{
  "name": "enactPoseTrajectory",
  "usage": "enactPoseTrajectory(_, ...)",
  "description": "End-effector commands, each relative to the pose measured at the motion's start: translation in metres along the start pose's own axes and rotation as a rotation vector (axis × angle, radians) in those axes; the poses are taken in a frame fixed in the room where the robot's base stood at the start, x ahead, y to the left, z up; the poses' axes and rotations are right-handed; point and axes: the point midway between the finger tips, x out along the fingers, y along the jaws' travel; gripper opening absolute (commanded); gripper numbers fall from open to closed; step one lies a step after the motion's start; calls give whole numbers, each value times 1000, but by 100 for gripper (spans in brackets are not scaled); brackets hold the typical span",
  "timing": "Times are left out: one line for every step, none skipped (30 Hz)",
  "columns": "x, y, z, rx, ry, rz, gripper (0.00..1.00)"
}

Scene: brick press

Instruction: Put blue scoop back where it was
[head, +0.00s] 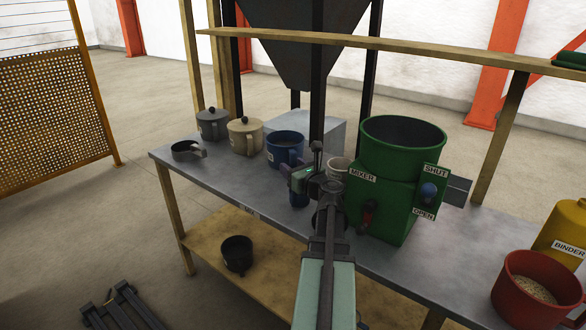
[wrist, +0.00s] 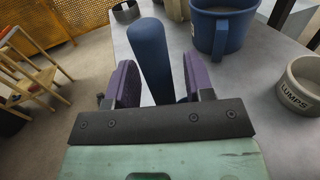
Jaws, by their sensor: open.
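A plain dark blue rounded bar (wrist: 150,55), which looks like the blue scoop's handle, is between my two purple finger pads in the wrist view. My gripper (wrist: 158,80) is open, with a finger on each side of the bar and a gap visible at least on the right. In the head view my gripper (head: 297,181) is over the workbench, in front of the blue pot. A dark blue part (head: 299,200) shows just below it. The rest of the scoop is hidden. The blue pot (head: 285,147) stands on the bench and also shows in the wrist view (wrist: 221,30).
The LUMPS cup (wrist: 303,90) and green mixer (head: 385,200) are right of my gripper. The bench's front left is clear.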

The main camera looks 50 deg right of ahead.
Motion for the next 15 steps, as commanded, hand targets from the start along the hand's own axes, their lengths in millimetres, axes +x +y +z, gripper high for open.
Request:
enactPoseTrajectory(-3, 0, 4, 0, 0, -1, 48)
enactPoseTrajectory(-7, 1, 2, 0, 0, -1, 48)
enactPoseTrajectory(-15, 1, 2, 0, 0, -1, 48)
enactPoseTrajectory(-22, 1, 2, 0, 0, -2, 48)
enactPoseTrajectory(-29, 1, 2, 0, 0, -3, 48)
enactPoseTrajectory(-40, 2, 2, 0, 0, -3, 48)
enactPoseTrajectory(-49, 2, 2, 0, 0, -4, 48)
enactPoseTrajectory(-57, 2, 2, 0, 0, -3, 48)
enactPoseTrajectory(-69, 2, 2, 0, 0, -4, 48)
enactPoseTrajectory(-77, 2, 2, 0, 0, -3, 48)
enactPoseTrajectory(-84, 2, 2, 0, 0, -4, 48)
enactPoseTrajectory(-93, 2, 2, 0, 0, -3, 48)
enactPoseTrajectory(-99, 2, 2, 0, 0, -3, 48)
enactPoseTrajectory(-105, 1, 2, 0, 0, -4, 48)
enactPoseTrajectory(-110, 1, 2, 0, 0, -2, 48)
